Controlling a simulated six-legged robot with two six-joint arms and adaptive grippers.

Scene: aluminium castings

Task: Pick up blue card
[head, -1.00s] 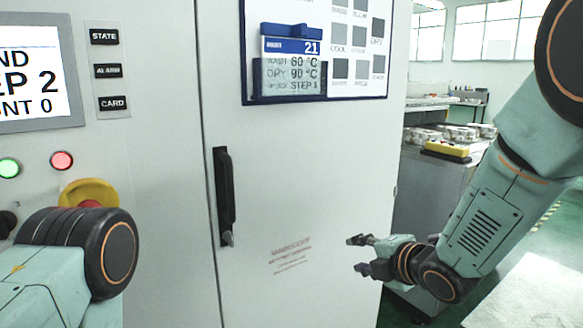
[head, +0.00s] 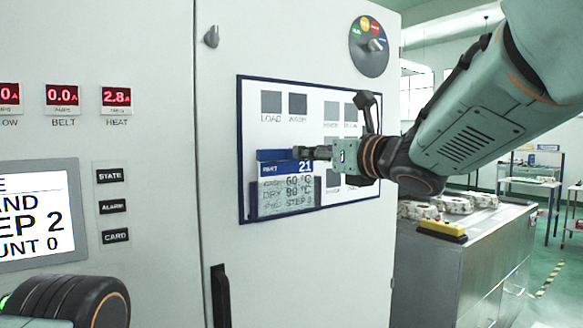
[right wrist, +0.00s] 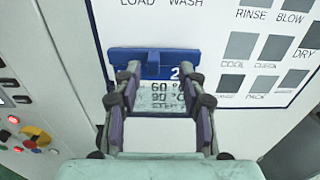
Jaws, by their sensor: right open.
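My right gripper (head: 331,126) is open and empty, in front of the card's upper right side. In the right wrist view the two fingers (right wrist: 160,78) stand on either side of the card (right wrist: 160,92), below its blue top bar. I cannot tell whether they touch it. My left gripper is out of view.
The blue-framed panel (head: 251,111) carries grey labelled squares around the card. A rotary dial (head: 369,46) is above it, and a black door handle (head: 220,297) below. A screen (head: 35,215) is at left. A metal bench (head: 440,262) with castings stands at right.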

